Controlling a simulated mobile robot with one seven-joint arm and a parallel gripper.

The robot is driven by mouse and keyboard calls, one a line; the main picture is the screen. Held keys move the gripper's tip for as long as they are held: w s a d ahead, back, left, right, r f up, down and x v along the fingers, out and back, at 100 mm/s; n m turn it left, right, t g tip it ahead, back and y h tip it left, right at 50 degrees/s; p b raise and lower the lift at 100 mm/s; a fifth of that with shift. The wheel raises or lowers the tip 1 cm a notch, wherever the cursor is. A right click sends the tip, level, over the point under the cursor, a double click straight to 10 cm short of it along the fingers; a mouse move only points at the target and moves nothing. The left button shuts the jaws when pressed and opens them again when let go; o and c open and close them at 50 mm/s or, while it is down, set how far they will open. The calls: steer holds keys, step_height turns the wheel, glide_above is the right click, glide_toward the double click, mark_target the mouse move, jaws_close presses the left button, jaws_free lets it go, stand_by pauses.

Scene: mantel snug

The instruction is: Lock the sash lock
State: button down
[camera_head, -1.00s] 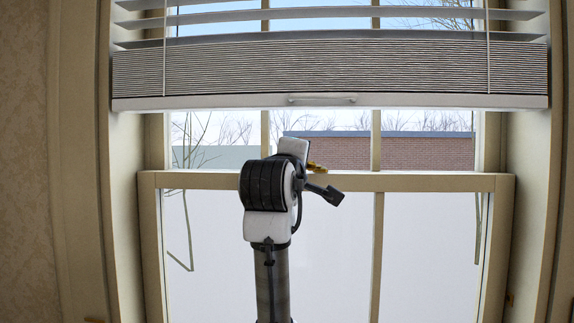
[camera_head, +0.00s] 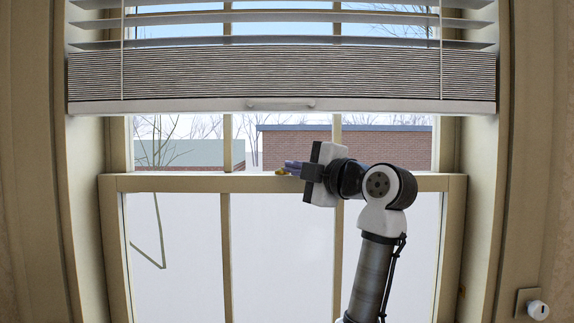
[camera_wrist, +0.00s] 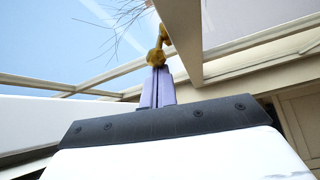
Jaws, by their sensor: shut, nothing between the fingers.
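The brass sash lock (camera_head: 281,172) sits on top of the lower sash's meeting rail (camera_head: 180,183), near the middle of the window. In the wrist view the lock (camera_wrist: 158,52) shows as a yellow lever with a rounded knob, right beyond my fingertips. My gripper (camera_head: 288,167) reaches in from the right at rail height, with its fingers pointing left at the lock. In the wrist view the gripper's lilac fingers (camera_wrist: 158,86) are together and empty. The fingertips are at or very close to the lock; I cannot tell if they touch. Part of the lock is hidden behind the fingers.
A raised blind with a bottom bar (camera_head: 285,105) hangs above the rail and my arm. The window frame's side jambs (camera_head: 84,200) stand left and right. A knob on a plate (camera_head: 537,309) is on the right wall. The space left of the lock above the rail is clear.

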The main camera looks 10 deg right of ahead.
steer(key=shift+w+d, duration=0.2)
steer(key=shift+d, duration=0.55)
stand_by(0.3)
